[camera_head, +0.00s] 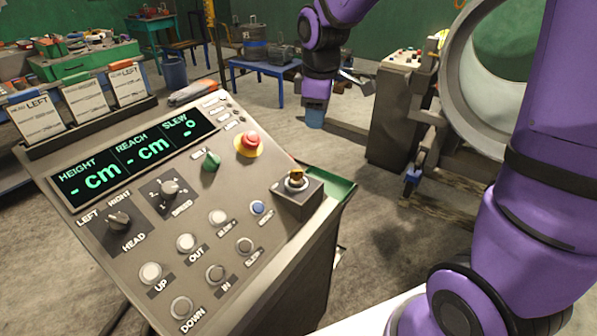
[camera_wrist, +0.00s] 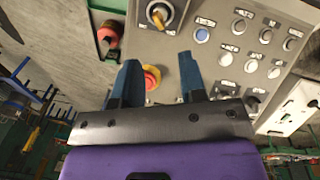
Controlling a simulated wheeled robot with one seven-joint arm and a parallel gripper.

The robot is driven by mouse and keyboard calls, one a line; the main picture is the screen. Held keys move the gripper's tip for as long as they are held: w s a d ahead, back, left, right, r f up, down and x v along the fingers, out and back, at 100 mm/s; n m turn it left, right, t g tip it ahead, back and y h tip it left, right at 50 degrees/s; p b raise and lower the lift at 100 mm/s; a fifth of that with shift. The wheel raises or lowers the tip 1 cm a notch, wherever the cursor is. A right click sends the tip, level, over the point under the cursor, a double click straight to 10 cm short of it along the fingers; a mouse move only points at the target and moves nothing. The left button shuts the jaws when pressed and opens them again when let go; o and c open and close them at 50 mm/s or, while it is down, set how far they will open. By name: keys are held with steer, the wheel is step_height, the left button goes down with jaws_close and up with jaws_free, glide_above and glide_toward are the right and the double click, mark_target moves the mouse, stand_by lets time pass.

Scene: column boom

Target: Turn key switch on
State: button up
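The control panel (camera_head: 130,230) stands in the left half of the head view. The key switch (camera_head: 297,180) sits on a raised grey box at the panel's right edge, with a yellowish key part in a round metal collar. In the wrist view the key switch (camera_wrist: 159,14) is at the top, left of the buttons. My gripper (camera_head: 315,118) hangs beyond the panel in the head view, fingers down and apart from the key switch. In the wrist view my gripper (camera_wrist: 160,80) has two blue fingers spread with nothing between them.
A red emergency stop (camera_head: 249,143) with a yellow ring and a green knob (camera_head: 210,161) sit above the push buttons. The display (camera_head: 133,158) is lit green with dashes. A grey cabinet (camera_head: 398,118) and a large ring (camera_head: 458,75) stand behind. Floor between is open.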

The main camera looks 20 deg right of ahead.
mark_target(299, 170)
steer(key=w+f+n, duration=0.1)
steer(key=f, duration=0.5)
steer(key=w+a+f+n, duration=0.1)
steer(key=w+f, duration=0.1)
steer(key=f, duration=0.5)
steer(key=w+a+f+n+g, duration=0.1)
steer(key=w+f, duration=0.1)
steer(key=f, duration=0.4)
steer(key=shift+w+f+n, duration=0.15)
steer(key=shift+f+n, duration=0.1)
steer(key=shift+n, duration=0.05)
steer(key=shift+c, duration=0.4)
jaws_close()
